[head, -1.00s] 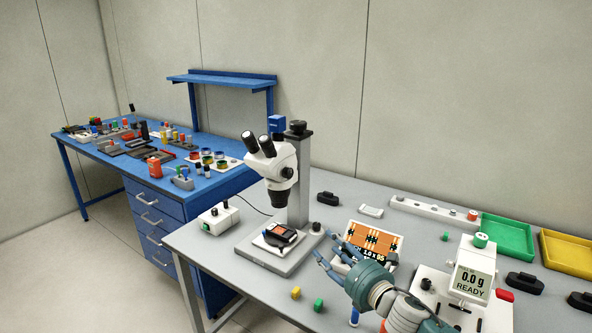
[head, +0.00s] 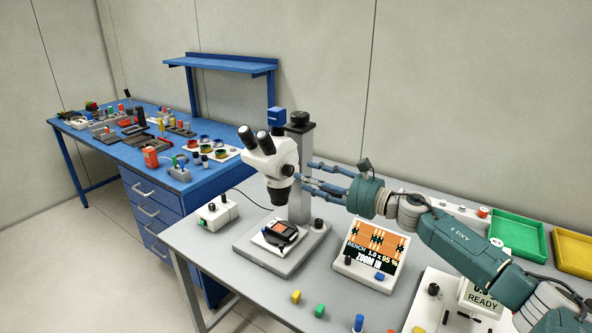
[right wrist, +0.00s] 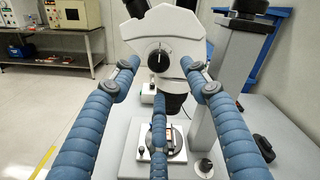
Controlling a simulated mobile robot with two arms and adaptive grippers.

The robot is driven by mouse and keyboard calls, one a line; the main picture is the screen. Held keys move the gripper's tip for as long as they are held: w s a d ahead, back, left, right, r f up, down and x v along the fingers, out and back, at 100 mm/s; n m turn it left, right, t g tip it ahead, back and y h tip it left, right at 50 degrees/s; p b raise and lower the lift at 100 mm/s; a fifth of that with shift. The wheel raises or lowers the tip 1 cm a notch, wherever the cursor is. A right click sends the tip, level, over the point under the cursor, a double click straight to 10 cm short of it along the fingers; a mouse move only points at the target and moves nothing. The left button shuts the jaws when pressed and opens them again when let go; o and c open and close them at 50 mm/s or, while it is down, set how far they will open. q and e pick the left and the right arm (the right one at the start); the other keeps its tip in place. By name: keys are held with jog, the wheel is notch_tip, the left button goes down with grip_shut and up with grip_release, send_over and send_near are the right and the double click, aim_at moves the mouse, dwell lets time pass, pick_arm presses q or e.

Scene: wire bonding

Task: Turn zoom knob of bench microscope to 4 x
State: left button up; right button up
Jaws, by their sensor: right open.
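The bench microscope (head: 262,152) is white with black eyepieces and stands on a grey post and base. Its zoom knob (head: 288,171) is a dark round knob on the side of the head. In the right wrist view the knob (right wrist: 158,60) faces me, with a pale upright mark. My right gripper (head: 309,176) is open, its blue fingers pointing at the knob. In the right wrist view the fingers spread left, right and below the knob, apparently without touching it. The display (head: 375,245) reads "BENCH 1.0 x 95 %" and "ZOOM IN". My left gripper is out of view.
The microscope post (head: 300,180) stands close beside my fingers. A chip device (head: 281,235) lies on the microscope base. A small white box (head: 217,214) is left of it. A scale reading READY stands right.

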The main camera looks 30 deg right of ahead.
aim_at(292, 172)
jog(key=x, duration=0.1)
jog(key=p+x, duration=0.1)
jog(key=x, duration=0.1)
jog(key=shift+w+a+r, duration=0.1)
jog(key=shift+w+r, duration=0.05)
jog(key=shift+r, duration=0.1)
jog(key=shift+w+a+f+p, duration=0.2)
jog(key=shift+w+p, duration=0.15)
jog(key=shift+w, duration=0.3)
jog(key=shift+a, duration=0.1)
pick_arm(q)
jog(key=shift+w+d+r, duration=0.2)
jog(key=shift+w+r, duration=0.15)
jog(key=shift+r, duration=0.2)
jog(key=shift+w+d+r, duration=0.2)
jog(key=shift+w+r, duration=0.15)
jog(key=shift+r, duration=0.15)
pick_arm(e)
jog(key=c, duration=1.2)
